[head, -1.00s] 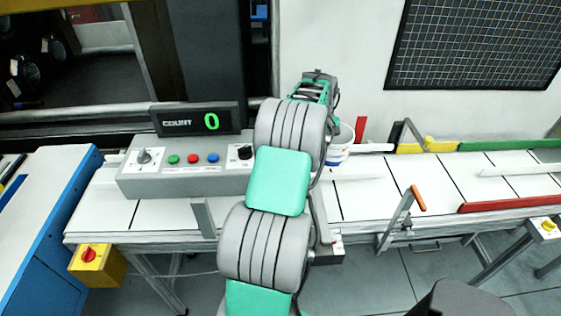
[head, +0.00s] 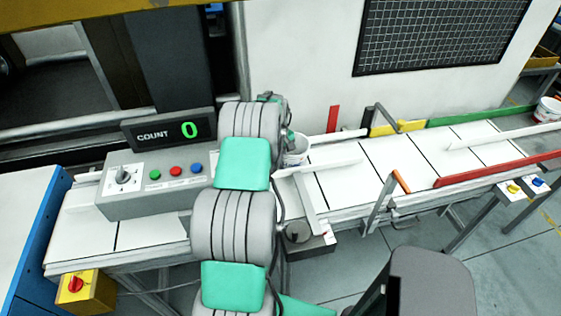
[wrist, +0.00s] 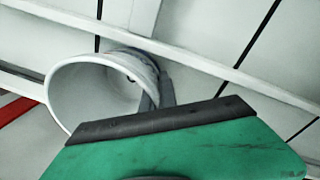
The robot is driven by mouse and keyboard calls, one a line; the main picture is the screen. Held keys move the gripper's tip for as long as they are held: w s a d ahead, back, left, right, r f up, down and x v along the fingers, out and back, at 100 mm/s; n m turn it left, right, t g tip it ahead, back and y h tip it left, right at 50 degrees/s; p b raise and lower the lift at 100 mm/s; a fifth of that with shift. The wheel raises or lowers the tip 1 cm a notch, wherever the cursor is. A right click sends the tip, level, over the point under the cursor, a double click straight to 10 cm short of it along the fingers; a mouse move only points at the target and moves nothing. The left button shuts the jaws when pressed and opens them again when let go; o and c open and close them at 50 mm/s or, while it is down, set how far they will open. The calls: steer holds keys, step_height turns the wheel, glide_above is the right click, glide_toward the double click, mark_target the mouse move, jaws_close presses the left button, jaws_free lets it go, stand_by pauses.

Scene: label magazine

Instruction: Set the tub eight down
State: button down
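The white tub (head: 297,150) is at the belt, just right of my arm in the head view, partly hidden by it. In the wrist view the tub (wrist: 62,95) shows its open mouth and looks empty. My gripper (wrist: 150,85) has its grey fingers at the tub's wall and seems shut on it. My arm hides most of the gripper in the head view. I cannot tell whether the tub's base touches the white belt (head: 340,184).
A control box (head: 160,185) with a dial and coloured buttons stands left of my arm, under a display (head: 170,131) reading COUNT 0. A red rail (head: 490,170) and an orange-tipped lever (head: 400,182) lie right. Another white tub (head: 547,110) stands far right.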

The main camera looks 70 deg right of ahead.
steer(key=shift+f, duration=0.2)
steer(key=c, duration=1.7)
jaws_free()
steer(key=r, duration=0.4)
steer(key=r+b, duration=0.1)
steer(key=r, duration=0.3)
steer(key=a+r+b, duration=0.1)
steer(key=r, duration=0.3)
steer(key=shift+w+r, duration=0.2)
steer(key=shift+w, duration=0.05)
